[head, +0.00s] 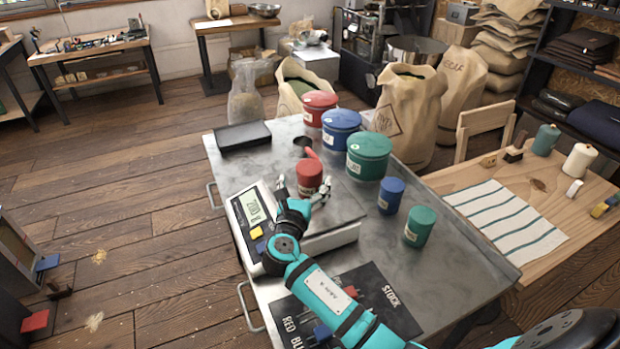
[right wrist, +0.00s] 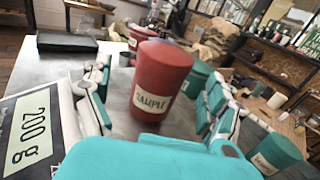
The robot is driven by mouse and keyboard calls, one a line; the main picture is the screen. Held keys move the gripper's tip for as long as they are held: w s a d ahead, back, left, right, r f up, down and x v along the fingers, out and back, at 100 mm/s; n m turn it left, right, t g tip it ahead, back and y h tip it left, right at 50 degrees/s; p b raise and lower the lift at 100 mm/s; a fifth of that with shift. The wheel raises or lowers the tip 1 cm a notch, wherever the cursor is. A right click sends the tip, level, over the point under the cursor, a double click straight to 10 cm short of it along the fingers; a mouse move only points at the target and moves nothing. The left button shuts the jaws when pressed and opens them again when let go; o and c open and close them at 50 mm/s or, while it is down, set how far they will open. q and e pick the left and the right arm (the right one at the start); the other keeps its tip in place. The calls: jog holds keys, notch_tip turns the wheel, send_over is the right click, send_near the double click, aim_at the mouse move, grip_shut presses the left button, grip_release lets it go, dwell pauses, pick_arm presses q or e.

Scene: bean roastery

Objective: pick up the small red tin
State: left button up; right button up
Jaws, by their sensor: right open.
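The small red tin (head: 309,176) stands upright on the pan of the scale (head: 325,236). In the right wrist view the small red tin (right wrist: 160,82) shows a SAMPLE label and sits between the fingers. My right gripper (head: 304,186) is open, with one finger on each side of the tin; the wrist view shows gaps beside the tin. The right gripper (right wrist: 152,103) looks empty of any grip. The scale display (right wrist: 28,127) reads 200 g. My left gripper is not in view.
Large red (head: 319,110), blue (head: 340,130) and green (head: 368,158) tins stand behind. Small blue (head: 391,196) and green (head: 419,228) tins stand to the right. A red-handled scoop (head: 311,153) lies just behind the tin. A black box (head: 243,136) lies at back left.

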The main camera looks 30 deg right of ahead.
jog(key=p+x, duration=0.1)
jog(key=x, duration=0.3)
jog(key=shift+w+d+f, duration=0.15)
jog(key=shift+w+d, duration=0.05)
jog(key=shift+d, duration=0.2)
jog(key=shift+s, duration=0.1)
jog(key=shift+c, duration=1.2)
jog(key=c, duration=1.1)
